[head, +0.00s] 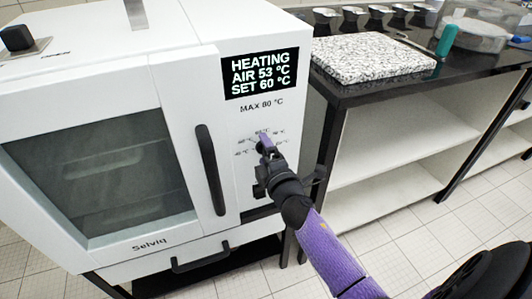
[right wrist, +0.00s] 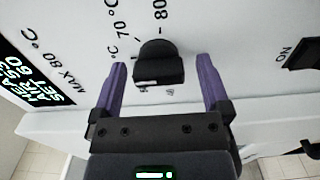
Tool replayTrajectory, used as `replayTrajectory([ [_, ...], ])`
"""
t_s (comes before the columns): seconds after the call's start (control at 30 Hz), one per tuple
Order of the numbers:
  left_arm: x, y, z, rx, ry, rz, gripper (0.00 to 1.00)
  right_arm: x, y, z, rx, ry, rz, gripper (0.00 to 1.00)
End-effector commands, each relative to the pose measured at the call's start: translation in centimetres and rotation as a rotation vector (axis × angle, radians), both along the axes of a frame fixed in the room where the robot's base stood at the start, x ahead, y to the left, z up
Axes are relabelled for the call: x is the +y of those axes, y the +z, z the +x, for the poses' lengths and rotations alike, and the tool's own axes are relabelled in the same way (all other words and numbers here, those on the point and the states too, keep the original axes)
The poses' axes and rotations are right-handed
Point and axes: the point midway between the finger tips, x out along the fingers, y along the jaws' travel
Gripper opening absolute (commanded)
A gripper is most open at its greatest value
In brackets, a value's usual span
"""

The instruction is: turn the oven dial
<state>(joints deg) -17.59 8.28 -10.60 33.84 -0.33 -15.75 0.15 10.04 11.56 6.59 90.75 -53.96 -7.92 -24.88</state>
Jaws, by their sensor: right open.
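The white oven (head: 185,60) stands at the left with its windowed door shut. Its display (head: 258,72) reads HEATING, AIR 53 °C, SET 60 °C. The black oven dial (right wrist: 158,63) shows in the right wrist view, with temperature marks around it; in the head view my gripper largely hides it. My right gripper (right wrist: 160,68) is open at the front panel, one purple finger on each side of the dial. Gaps show between both fingers and the dial. My right gripper also shows in the head view (head: 265,143). My left gripper is not in view.
The door handle (head: 210,169) stands out left of my right gripper. A black switch (right wrist: 304,54) marked ON is on the panel. At right, a black bench (head: 460,75) bears a speckled slab (head: 370,58), a green-handled tool (head: 446,40) and several small cups.

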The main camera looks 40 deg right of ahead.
Motion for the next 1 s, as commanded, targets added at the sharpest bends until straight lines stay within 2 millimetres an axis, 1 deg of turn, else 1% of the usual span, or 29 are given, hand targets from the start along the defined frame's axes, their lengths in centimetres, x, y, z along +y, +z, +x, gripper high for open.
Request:
replayTrajectory([
  [0.07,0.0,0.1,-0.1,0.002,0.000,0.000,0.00,0.1,0.1,-0.3,0.000,0.000,0.001,0.97],
  [0.17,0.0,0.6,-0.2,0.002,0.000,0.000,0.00,0.4,0.1,-1.7,0.001,0.001,0.002,0.97],
  [0.4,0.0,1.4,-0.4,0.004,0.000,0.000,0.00,1.7,0.1,-7.2,0.001,-0.001,0.003,0.97],
  [0.53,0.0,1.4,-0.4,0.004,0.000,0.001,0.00,2.2,-0.1,-9.1,0.001,0.000,0.002,0.97],
  [0.67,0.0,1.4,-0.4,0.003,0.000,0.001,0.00,2.3,0.0,-9.7,0.001,-0.001,0.000,0.97],
  [1.0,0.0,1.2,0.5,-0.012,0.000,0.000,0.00,2.3,0.0,-9.7,0.000,0.000,0.000,0.97],
])
